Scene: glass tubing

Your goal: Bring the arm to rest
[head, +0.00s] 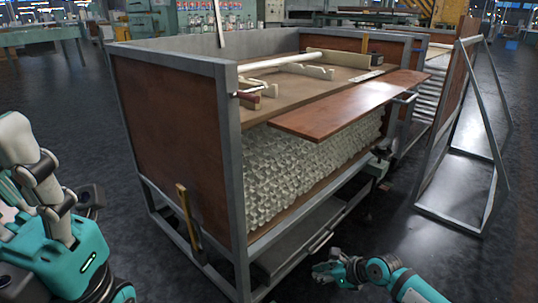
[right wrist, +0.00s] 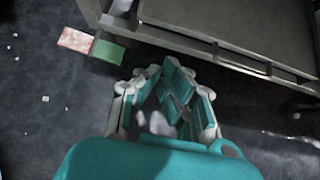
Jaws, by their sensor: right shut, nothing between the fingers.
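My right gripper (head: 328,268) is low at the bottom of the head view, in front of the metal-framed bin's lower shelf. It is shut and empty. The right wrist view shows its pale and teal fingers (right wrist: 162,78) over dark floor, apart from the grey metal edge above them. My right forearm comes in from the lower right. My left arm is folded upward at the left edge of the head view. Its gripper cannot be made out there.
The large bin (head: 229,150) has wooden panels and a mass of glass tubing (head: 310,160). A reddish board (head: 340,108) juts from its front. A metal frame (head: 455,208) stands at right. A red-and-green piece (right wrist: 90,45) lies below the grey structure (right wrist: 230,35). Dark floor is open around.

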